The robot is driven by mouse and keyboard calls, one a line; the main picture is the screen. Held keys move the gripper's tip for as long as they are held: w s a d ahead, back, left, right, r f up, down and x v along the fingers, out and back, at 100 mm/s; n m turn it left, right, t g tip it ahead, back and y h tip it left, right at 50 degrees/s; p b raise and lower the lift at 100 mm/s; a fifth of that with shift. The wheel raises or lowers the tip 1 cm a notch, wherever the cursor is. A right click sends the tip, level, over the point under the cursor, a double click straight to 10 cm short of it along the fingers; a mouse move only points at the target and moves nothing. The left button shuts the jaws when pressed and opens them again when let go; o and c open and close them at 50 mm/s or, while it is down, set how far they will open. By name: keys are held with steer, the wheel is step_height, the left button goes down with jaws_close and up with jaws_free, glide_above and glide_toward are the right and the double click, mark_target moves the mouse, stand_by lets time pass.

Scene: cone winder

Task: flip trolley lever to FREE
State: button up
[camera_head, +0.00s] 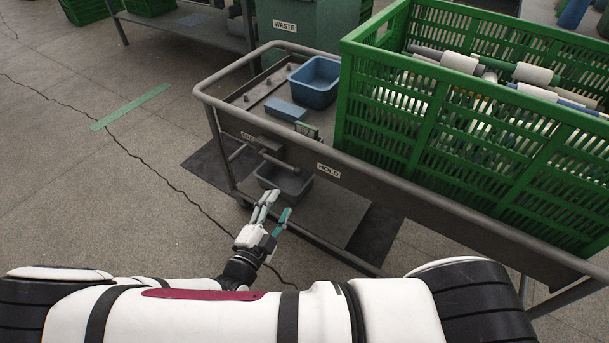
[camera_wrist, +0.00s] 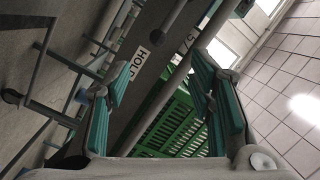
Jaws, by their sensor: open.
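The trolley (camera_head: 420,200) has a grey side panel with a FREE label at its left end and a HOLD label (camera_head: 329,171) to the right. Between them is a dark lever fitting (camera_head: 271,143), with a bar (camera_head: 283,163) seeming to slant down right toward HOLD. My gripper (camera_head: 276,205) is open and empty, in front of and below this fitting in the head view, fingers toward the trolley.
A green crate (camera_head: 430,130) of yarn cones stands on the trolley's right part. A blue bin (camera_head: 315,82) and a blue block (camera_head: 285,109) are at its left. A grey tray (camera_head: 284,180) sits below the fitting. The floor (camera_head: 100,180) on the left is clear.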

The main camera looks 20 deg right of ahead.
mark_target(296, 175)
steer(key=b+x, duration=0.3)
steer(key=x, duration=1)
steer(key=shift+w+d, duration=0.3)
jaws_close()
